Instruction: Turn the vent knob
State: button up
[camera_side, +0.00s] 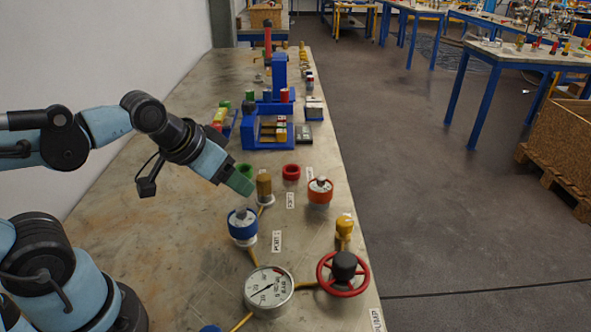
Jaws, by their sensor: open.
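My gripper (240,183) is at the end of the blue and black arm, green at its tip, pointing down and right above the bench. It is open, with nothing seen between its fingers. A brass cylinder (264,186) stands just right of the tip; I cannot tell whether they touch. A yellow knob-like fitting (344,226) stands near the right bench edge, above a black-hubbed red handwheel (326,283). No vent label is readable, so I cannot tell which of these is the vent knob.
A blue-banded vessel (242,225) and an orange-red-banded vessel (320,190) stand on the bench. A round pressure gauge (268,289) lies in front, joined by yellow lines. A red ring (291,172) and a blue rack (268,125) are farther back. Bare bench (165,235) lies to the left.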

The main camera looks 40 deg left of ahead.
jog(key=w+d+r+n+g, duration=0.3)
jog(key=w+d+r, duration=0.25)
jog(key=w, duration=0.35)
jog(key=n+g, duration=0.4)
send_near(346, 220)
notch_tip(346, 220, down, 9)
jog(key=shift+r, duration=0.1)
jog(key=shift+c, duration=0.2)
jog(key=c, duration=1)
